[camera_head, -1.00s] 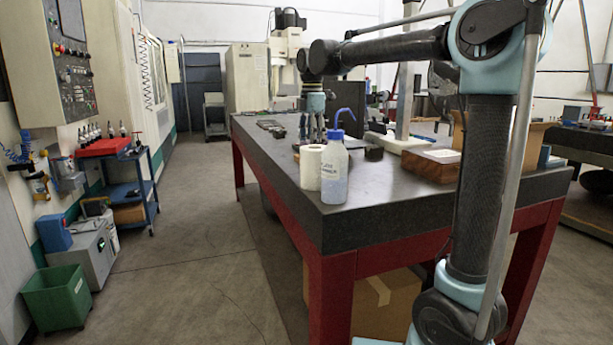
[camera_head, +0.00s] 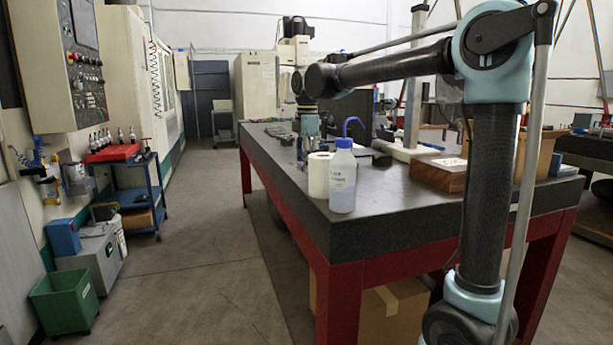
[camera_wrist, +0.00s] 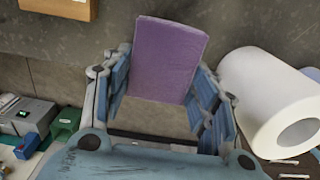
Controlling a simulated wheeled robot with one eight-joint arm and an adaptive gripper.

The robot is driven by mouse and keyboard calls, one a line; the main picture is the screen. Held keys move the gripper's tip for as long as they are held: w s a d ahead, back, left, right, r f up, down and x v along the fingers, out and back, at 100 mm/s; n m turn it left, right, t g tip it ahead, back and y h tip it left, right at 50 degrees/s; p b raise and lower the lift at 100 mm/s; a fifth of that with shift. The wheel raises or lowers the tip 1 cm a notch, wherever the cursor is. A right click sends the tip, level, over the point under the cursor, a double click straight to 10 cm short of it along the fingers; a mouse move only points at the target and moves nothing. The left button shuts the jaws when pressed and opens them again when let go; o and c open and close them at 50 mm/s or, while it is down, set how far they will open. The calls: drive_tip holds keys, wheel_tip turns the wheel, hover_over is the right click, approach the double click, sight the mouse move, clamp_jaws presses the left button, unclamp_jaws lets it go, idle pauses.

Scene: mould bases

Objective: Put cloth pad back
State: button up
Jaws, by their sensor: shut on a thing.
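The cloth pad (camera_wrist: 168,58) is a purple rectangular slab in the wrist view. It sits between the two blue-lined fingers of my gripper (camera_wrist: 160,82), which is shut on it. In the head view my gripper (camera_head: 302,158) hangs at the left side of the dark-topped bench (camera_head: 400,205), behind the paper roll. The pad cannot be made out there. Whether the pad touches the bench top is not clear.
A white paper roll (camera_head: 319,176) and a wash bottle (camera_head: 342,178) stand near the bench's front left corner. The roll (camera_wrist: 265,98) lies close right of my gripper in the wrist view. A wooden box (camera_head: 440,172) sits to the right. The floor aisle on the left is clear.

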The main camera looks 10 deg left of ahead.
sight(307, 181)
drive_tip(key=shift+f, duration=2)
drive_tip(key=o, duration=1)
drive_tip(key=shift+f, duration=0.1)
drive_tip(key=shift+o, duration=0.2)
wheel_tip(307, 181, up, 12)
drive_tip(key=shift+r, duration=0.15)
drive_tip(key=shift+s, duration=0.1)
